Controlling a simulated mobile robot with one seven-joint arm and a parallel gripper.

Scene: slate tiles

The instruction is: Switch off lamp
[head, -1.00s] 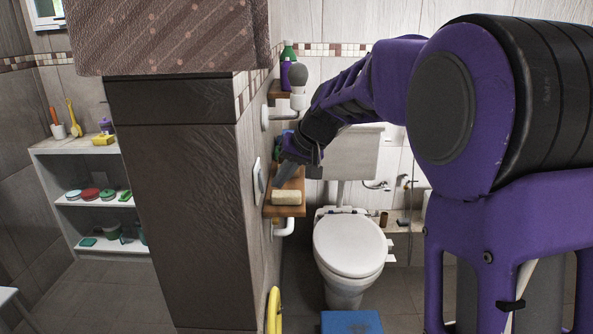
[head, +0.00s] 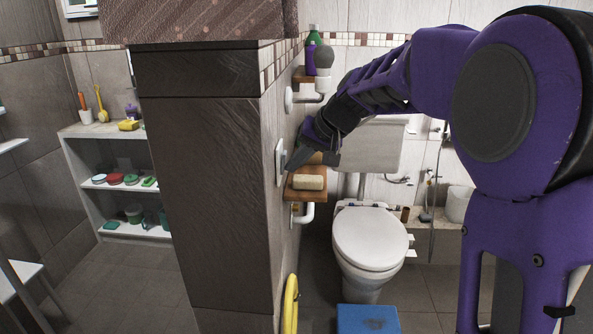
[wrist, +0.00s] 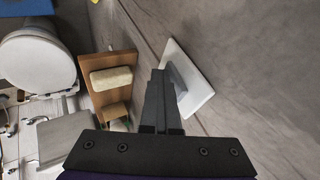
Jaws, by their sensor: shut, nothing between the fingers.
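The white wall switch (head: 280,161) is on the side face of the tiled pillar. In the wrist view its white plate (wrist: 199,96) shows a grey rocker in the middle. My gripper (head: 291,168) is shut and empty, with its tips right beside the switch. In the wrist view the fingers (wrist: 158,78) overlap the left edge of the plate, close to the rocker; I cannot tell whether they touch it. A wall lamp with a round grey bulb (head: 324,57) on a white arm is mounted higher on the same wall. The bulb shows no clear glow.
A wooden shelf (head: 306,193) holding a cream sponge (head: 309,182) juts from the wall just beyond my gripper. A toilet (head: 370,240), a blue stool (head: 366,319) and a yellow hose (head: 290,303) are lower down. A white shelf unit (head: 88,200) stands left of the pillar.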

